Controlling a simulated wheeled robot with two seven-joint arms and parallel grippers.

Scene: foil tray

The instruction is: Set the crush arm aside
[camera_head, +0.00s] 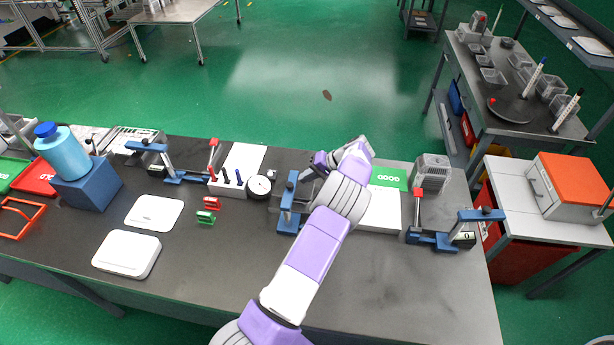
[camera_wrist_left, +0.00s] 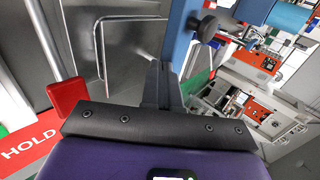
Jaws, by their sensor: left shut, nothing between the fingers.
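A blue fixture (camera_head: 288,205) with an upright post and a black knob stands mid-table, partly hidden behind my left arm. Its blue post also shows in the left wrist view (camera_wrist_left: 180,35), close beside the finger. I cannot tell for sure which part is the crush arm. My left gripper (camera_head: 314,167) is at the far side of this fixture, shut and empty. In the left wrist view the dark finger (camera_wrist_left: 160,88) points up the picture beside the post; I cannot tell whether they touch. A red block (camera_wrist_left: 68,97) shows at the left there. My right gripper is not in view.
Similar blue fixtures with red-tipped levers stand at the left (camera_head: 185,178) and right (camera_head: 432,240). A green GOOD card (camera_head: 388,179) and a clear box (camera_head: 431,172) lie beyond my arm. A round gauge (camera_head: 259,187) stands left of the fixture. The front right tabletop is clear.

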